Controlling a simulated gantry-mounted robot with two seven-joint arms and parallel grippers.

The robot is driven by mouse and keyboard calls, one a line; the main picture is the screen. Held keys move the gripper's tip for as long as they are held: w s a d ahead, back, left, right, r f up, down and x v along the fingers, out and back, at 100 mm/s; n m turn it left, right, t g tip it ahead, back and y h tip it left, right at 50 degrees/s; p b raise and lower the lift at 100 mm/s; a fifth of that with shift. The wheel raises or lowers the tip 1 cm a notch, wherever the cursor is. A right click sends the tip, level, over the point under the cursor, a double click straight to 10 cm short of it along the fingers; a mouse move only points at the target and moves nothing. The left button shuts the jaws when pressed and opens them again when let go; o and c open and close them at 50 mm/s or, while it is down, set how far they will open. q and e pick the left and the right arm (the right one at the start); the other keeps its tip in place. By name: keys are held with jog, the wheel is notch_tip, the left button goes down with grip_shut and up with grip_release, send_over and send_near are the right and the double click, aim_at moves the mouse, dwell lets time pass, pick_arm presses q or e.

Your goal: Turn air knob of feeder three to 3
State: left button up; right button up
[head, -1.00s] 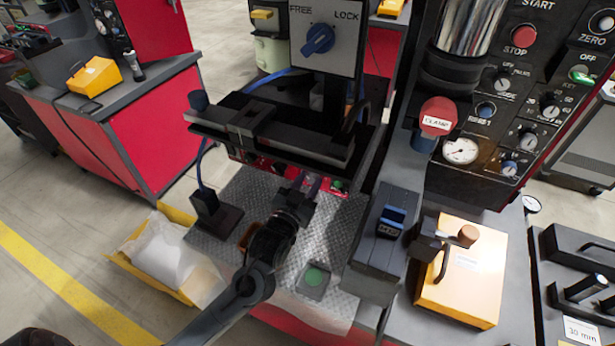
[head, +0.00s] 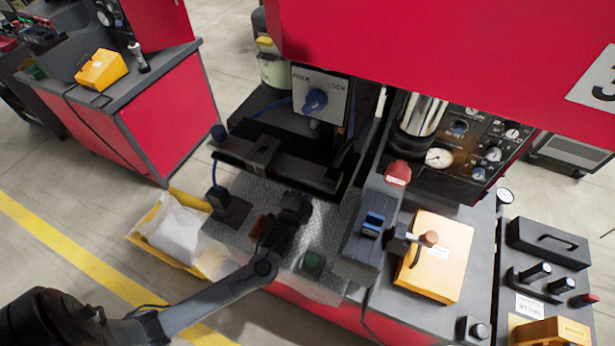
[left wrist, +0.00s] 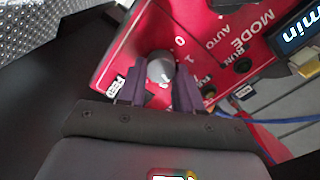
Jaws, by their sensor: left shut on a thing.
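My left gripper (left wrist: 158,88) has its two dark fingers on either side of a grey round knob (left wrist: 160,66) and is shut on it. The knob sits on a red panel (left wrist: 125,50) with 0 and 1 printed beside it and a small white label to its left that seems to read FEED. In the head view my left gripper (head: 294,205) reaches in under the black frame of the machine marked 3, and its fingertips and the red panel are hidden. I cannot tell whether this is the air knob. My right gripper is not in view.
A red housing (head: 430,50) hangs over the station. A dark panel (head: 480,140) with a gauge and dials stands at the right. A blue FREE/LOCK knob (head: 316,100) is above the frame. A yellow box (head: 436,255) and a blue-topped block (head: 373,222) stand right of the arm.

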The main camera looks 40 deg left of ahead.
pick_arm(q)
jog(key=shift+f+m+p, duration=0.1)
jog(key=shift+m+p, duration=2.25)
jog(key=shift+m, duration=0.35)
jog(key=o, duration=1)
jog(key=shift+o, duration=0.2)
jog(key=v, duration=1)
jog(key=shift+s, duration=0.4)
